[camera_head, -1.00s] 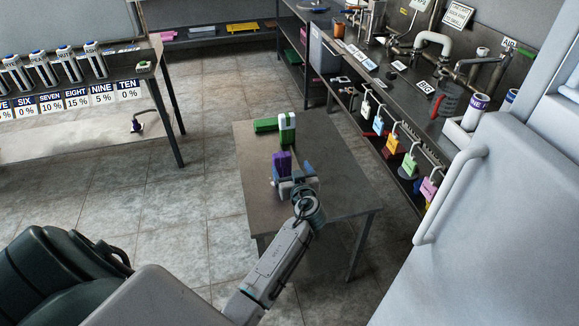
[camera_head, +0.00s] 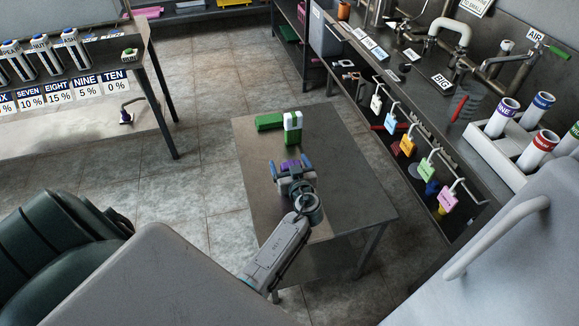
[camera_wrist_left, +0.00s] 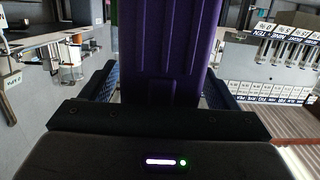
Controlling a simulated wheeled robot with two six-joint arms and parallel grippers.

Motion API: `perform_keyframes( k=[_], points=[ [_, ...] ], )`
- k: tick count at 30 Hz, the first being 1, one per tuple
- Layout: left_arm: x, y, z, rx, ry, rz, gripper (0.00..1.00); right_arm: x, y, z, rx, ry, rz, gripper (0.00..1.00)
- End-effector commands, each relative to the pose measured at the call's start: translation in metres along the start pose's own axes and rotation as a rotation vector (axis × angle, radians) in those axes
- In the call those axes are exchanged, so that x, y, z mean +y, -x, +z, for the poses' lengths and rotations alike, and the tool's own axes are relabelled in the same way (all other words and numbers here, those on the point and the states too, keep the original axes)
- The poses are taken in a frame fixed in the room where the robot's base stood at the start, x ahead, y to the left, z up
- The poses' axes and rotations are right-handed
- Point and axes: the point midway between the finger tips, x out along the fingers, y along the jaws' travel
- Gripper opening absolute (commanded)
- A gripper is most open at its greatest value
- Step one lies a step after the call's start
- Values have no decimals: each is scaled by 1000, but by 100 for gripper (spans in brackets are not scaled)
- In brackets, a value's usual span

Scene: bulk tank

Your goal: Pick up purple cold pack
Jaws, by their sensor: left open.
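The purple cold pack (camera_head: 290,165) stands on the small grey table, mostly hidden behind my left gripper in the head view. In the left wrist view the pack (camera_wrist_left: 168,45) is large and close, ribbed, and fills the middle between the two fingers. My left gripper (camera_head: 290,163) is open, with one blue finger on each side of the pack. In the wrist view the gripper (camera_wrist_left: 160,88) shows a finger left and right of the pack; I cannot tell whether they touch it. My right gripper is not in view.
The small table (camera_head: 340,205) has a green block (camera_head: 270,122) lying at its far end and a green-and-white item (camera_head: 292,128) standing just beyond the pack. Its right side is clear. A bench with hanging coloured tags (camera_head: 408,145) stands to the right.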

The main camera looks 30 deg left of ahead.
Motion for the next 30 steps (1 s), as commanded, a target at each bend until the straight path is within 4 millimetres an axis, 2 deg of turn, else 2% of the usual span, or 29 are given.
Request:
perform_keyframes(
  k=[9,15,17,18,25,30],
  points=[
    [-1,1,1,-1,0,-1,80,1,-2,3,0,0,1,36],
    [-1,1,1,0,0,-1,41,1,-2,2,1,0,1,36],
    [-1,1,1,0,0,-1,29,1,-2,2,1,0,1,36],
    [0,1,0,1,1,-1,26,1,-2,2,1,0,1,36],
    [0,1,-2,2,2,-1,26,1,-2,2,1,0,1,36],
    [0,4,-24,3,6,0,26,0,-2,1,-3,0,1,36]
  ],
)
